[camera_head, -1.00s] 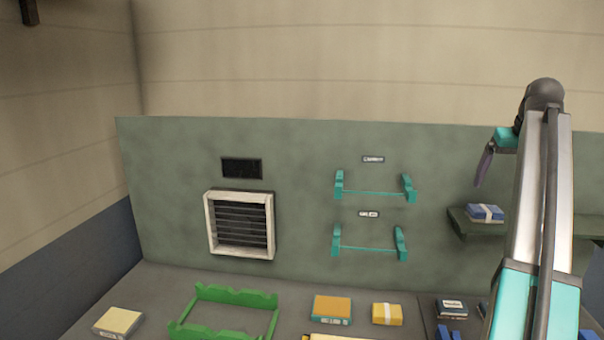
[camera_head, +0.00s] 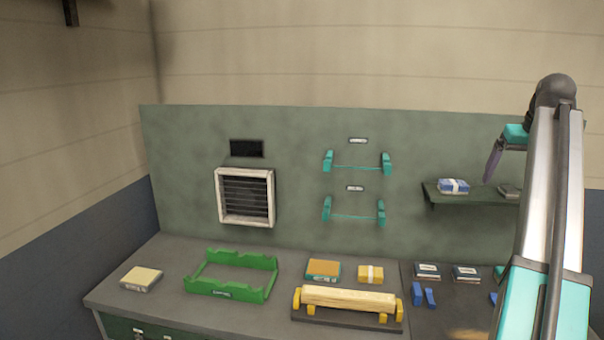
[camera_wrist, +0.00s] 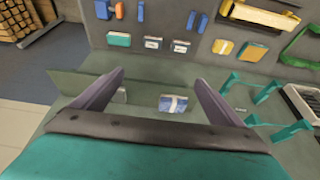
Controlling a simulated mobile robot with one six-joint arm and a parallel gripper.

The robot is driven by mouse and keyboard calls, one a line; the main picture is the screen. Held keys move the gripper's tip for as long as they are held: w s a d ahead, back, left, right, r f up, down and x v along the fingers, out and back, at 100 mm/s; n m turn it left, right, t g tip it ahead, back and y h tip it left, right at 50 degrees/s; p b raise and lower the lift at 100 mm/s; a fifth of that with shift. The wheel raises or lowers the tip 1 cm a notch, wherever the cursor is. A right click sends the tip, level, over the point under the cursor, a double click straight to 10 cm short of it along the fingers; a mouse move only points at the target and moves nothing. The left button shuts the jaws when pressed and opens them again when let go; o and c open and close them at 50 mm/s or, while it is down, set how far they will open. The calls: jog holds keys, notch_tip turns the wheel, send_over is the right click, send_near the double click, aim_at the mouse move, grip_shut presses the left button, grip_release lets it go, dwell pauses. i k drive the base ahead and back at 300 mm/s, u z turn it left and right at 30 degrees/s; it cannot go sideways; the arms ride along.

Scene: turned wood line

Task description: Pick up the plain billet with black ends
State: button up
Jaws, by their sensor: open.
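A pale plain wooden billet (camera_head: 349,298) lies across yellow cradle supports on a dark base (camera_head: 348,319) at the bench front. It also shows near the top edge of the wrist view (camera_wrist: 264,15). Its visible end looks pale; I cannot make out black on either end. My gripper (camera_head: 492,165) hangs at the right of the head view, above and well away from the billet. In the wrist view my gripper (camera_wrist: 157,77) has its two fingers wide apart with nothing held between them.
A green open rack (camera_head: 232,274) stands on the bench, left of an orange box (camera_head: 324,270) and a yellow box (camera_head: 370,274). Blue supports (camera_head: 423,294) stand right of the billet. Teal wall brackets (camera_head: 355,166) and a shelf (camera_head: 470,198) with a blue box (camera_head: 453,186) stick out from the panel.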

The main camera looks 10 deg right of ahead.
aim_at(368, 300)
jog(key=k, duration=0.85)
jog(key=u, duration=0.05)
